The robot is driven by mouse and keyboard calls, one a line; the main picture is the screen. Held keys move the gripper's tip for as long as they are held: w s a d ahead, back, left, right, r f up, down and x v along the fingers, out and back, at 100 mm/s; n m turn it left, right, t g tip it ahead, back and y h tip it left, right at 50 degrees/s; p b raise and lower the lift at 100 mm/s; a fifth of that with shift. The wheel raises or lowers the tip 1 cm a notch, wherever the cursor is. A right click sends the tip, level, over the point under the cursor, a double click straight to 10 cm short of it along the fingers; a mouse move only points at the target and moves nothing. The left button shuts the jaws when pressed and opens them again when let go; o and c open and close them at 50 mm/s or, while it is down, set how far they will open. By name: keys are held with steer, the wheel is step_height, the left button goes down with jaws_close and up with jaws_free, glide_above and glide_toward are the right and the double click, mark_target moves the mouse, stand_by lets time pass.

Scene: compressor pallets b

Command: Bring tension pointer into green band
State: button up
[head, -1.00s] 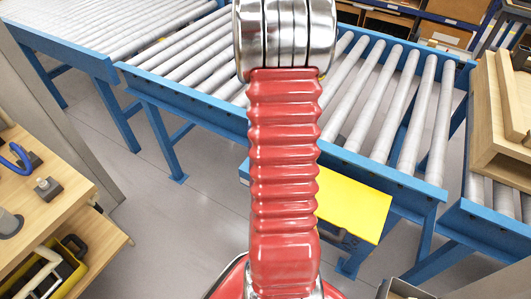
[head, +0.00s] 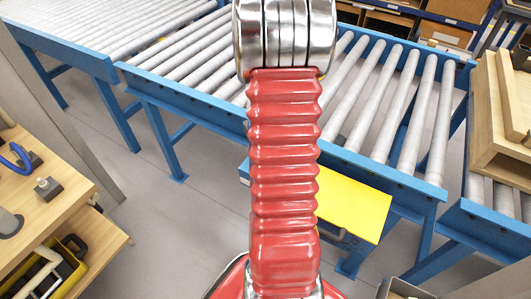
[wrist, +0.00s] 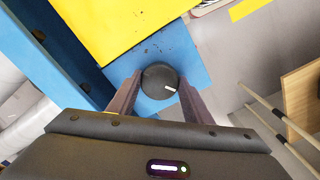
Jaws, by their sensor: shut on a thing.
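In the wrist view, a round black knob (wrist: 157,77) with a short white mark sits on a blue plate below a yellow panel. Its white mark points right and slightly down. My gripper (wrist: 159,84) is shut on the knob, one dark finger at each side. I cannot make out a tension pointer or a green band in either view. My red arm hides the middle of the head view, and my gripper does not show there.
The yellow panel (head: 353,207) is beside the blue roller conveyor (head: 385,110). It also shows in the wrist view (wrist: 105,22). A wooden bench (head: 50,205) stands at left and a wooden pallet (head: 494,105) at right.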

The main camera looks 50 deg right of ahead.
steer(key=shift+m, duration=2)
steer(key=o, duration=1.1)
steer(key=shift+c, duration=0.2)
step_height(320, 180, up, 14)
steer(key=shift+f, duration=0.15)
